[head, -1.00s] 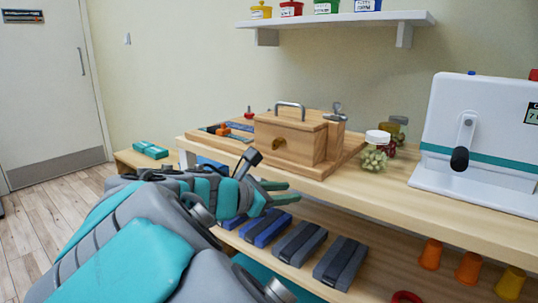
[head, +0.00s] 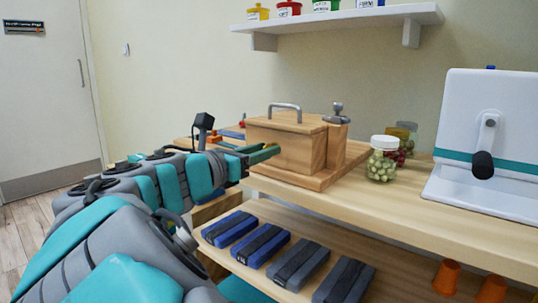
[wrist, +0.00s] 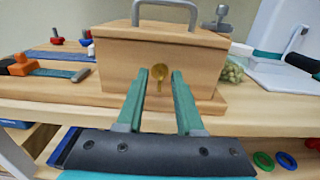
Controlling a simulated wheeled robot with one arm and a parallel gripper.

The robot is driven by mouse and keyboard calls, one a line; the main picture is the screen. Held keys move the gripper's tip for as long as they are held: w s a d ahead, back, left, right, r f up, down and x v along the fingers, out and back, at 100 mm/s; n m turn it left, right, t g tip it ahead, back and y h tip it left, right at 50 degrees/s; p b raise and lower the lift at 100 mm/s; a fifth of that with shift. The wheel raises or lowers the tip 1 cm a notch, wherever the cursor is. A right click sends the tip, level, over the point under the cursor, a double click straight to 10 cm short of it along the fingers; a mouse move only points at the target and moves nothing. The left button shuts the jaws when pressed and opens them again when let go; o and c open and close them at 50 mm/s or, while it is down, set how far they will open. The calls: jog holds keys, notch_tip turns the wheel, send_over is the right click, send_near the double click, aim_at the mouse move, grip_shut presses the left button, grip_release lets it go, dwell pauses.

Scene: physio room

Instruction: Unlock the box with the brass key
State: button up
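The wooden box (head: 290,148) stands on a wooden base board on the bench, with a grey metal handle on its lid. In the wrist view the box front (wrist: 205,75) faces me. A brass piece (wrist: 159,73) with a round top and narrow lower part is at the middle of this front; it looks like the brass key in the lock, but I cannot tell it from a lock plate. My gripper (wrist: 157,75) is open, its green fingers on either side of the brass piece. In the head view my gripper (head: 266,151) is close to the front and hides that piece.
A post with a grey metal knob (head: 337,112) stands at the box's right. Jars (head: 382,160) and a white machine (head: 490,150) are further right. Tools (wrist: 40,68) lie left of the box. Weights (head: 300,265) rest on the shelf below the bench.

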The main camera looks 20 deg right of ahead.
jog(key=shift+c, duration=0.3)
grip_shut()
dwell(0.3)
